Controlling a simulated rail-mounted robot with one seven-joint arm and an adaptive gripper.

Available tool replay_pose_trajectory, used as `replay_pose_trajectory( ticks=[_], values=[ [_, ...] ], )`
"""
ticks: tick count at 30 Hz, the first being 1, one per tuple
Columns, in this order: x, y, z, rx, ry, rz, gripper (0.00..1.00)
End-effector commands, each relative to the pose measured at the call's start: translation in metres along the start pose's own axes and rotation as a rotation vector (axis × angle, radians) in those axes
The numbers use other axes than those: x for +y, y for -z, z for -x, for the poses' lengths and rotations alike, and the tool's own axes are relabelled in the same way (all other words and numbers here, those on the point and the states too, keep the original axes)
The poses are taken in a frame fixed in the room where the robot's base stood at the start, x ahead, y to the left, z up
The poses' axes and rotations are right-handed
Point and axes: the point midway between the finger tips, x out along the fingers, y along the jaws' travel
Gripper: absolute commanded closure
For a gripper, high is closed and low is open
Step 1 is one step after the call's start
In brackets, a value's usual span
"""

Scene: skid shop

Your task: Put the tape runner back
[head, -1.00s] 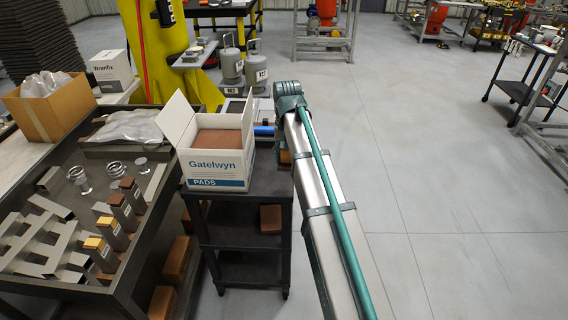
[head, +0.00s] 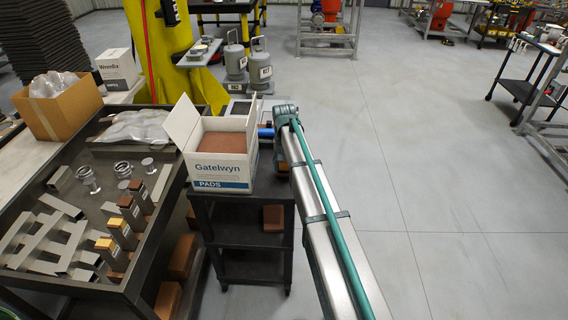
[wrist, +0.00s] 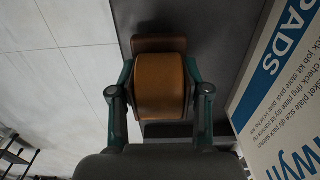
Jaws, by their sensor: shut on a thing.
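In the wrist view my gripper (wrist: 159,70) is shut on an orange-brown block (wrist: 160,88) with rounded edges. I cannot tell whether this block is the tape runner. A darker brown piece (wrist: 158,44) shows just beyond it, over or on the dark cart top. In the head view my arm hides most of the gripper, right of the white Gatelwyn pads box (head: 222,170). A little orange-brown (head: 283,167) shows beside the arm there. No other thing is clearly a tape runner.
The open pads box stands on a dark cart (head: 240,208), close to my gripper's right in the wrist view (wrist: 285,90). A bench tray (head: 155,225) with metal parts is at left. Grey canisters (head: 236,64) and a blue cylinder (head: 266,132) are behind.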

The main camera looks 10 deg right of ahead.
Motion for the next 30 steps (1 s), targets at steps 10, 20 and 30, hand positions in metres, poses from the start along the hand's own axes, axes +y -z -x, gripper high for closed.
replay_pose_trajectory(
  ticks=[10,20,30],
  values=[
    [0.0,-0.0001,-0.007,0.0,0.0,0.0,0.96],
    [0.0,-0.0002,-0.0102,0.0,0.0,0.0,0.28],
    [0.0001,-0.0002,-0.0074,0.0,0.0,0.0,0.28]
  ],
)
